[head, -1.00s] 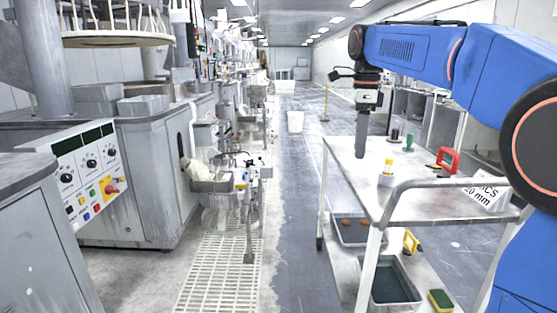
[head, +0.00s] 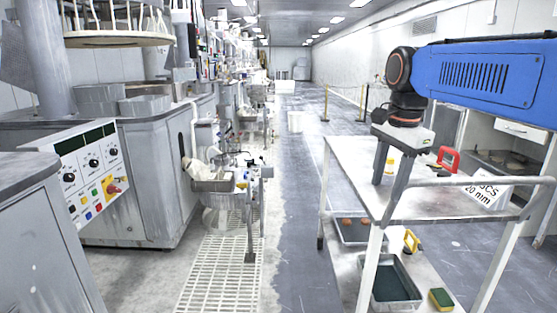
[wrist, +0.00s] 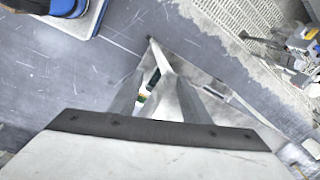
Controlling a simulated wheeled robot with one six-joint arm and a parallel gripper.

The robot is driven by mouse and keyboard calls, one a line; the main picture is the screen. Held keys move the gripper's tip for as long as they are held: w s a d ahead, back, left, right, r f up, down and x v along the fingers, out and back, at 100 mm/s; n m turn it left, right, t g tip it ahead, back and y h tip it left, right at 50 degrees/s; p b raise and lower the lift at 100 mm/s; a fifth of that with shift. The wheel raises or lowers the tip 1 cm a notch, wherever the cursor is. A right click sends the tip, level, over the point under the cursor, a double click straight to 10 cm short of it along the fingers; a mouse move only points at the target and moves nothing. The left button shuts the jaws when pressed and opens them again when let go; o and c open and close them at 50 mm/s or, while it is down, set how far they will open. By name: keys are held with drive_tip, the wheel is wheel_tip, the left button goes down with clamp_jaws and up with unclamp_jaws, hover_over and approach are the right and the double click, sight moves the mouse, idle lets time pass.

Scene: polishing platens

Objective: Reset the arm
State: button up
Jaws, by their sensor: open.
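My gripper (head: 387,188) hangs from my blue arm, fingers pointing down, in front of the trolley's top shelf (head: 345,160) in the head view. Its two grey fingers stand apart and no object shows held between them. A small white and yellow bottle (head: 391,164) on the shelf shows partly behind and between the fingers. In the wrist view the fingers (wrist: 160,85) reach out past a dark plate, above the grey floor; their tips are hard to make out.
The lower shelf holds a dark bin (head: 392,282) and a green-yellow sponge (head: 441,299). Machines with a control panel (head: 92,172) line the left.

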drive_tip(key=s+d+f+n+t, duration=0.1)
drive_tip(key=s+d+f+n, duration=0.1)
drive_tip(key=s+f+n, duration=0.4)
drive_tip(key=s+f, duration=0.2)
drive_tip(key=s, duration=0.3)
drive_tip(key=shift+f+n, duration=0.3)
drive_tip(key=shift+f, duration=0.05)
drive_tip(key=s+f+n, duration=0.2)
drive_tip(key=s+f, duration=0.1)
drive_tip(key=f, duration=0.1)
drive_tip(key=s+d+f+n+t, duration=0.1)
drive_tip(key=s+f+n, duration=0.1)
drive_tip(key=s+f, duration=0.1)
drive_tip(key=s+f+n+t, duration=0.1)
drive_tip(key=s+f+n, duration=0.1)
drive_tip(key=s+f, duration=0.2)
drive_tip(key=shift+d+f+n, duration=0.25)
drive_tip(key=shift+f+n, duration=0.15)
drive_tip(key=shift+f, duration=0.2)
drive_tip(key=shift+c, duration=0.3)
